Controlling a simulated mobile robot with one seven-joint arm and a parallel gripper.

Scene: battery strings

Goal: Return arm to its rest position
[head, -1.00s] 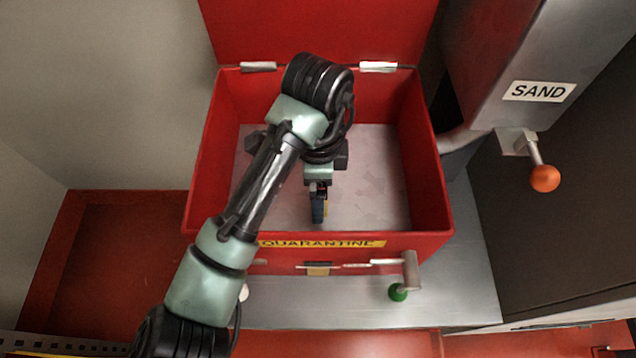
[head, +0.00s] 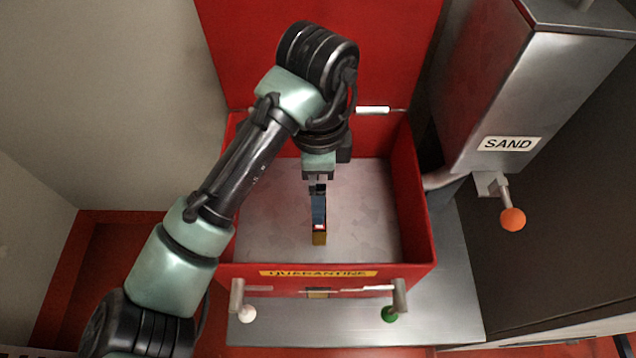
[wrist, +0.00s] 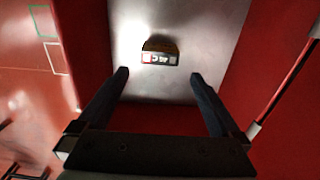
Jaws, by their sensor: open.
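My gripper (head: 318,212) hangs fingers-down inside the open red quarantine box (head: 419,205). In the wrist view its two dark fingers (wrist: 159,73) are spread wide with nothing between them. A small block-like battery module (wrist: 160,52) with a yellowish top and a red, white and black face sits on the grey box floor, beyond the fingertips. In the head view the module (head: 319,238) shows as a yellow piece just below the fingers, which partly hide it. My arm reaches in from the lower left, over the box's left wall.
The box's red lid (head: 400,60) stands open behind. A grey sand hopper (head: 530,85) with an orange-knobbed lever (head: 512,219) stands close on the right. A grey wall is on the left.

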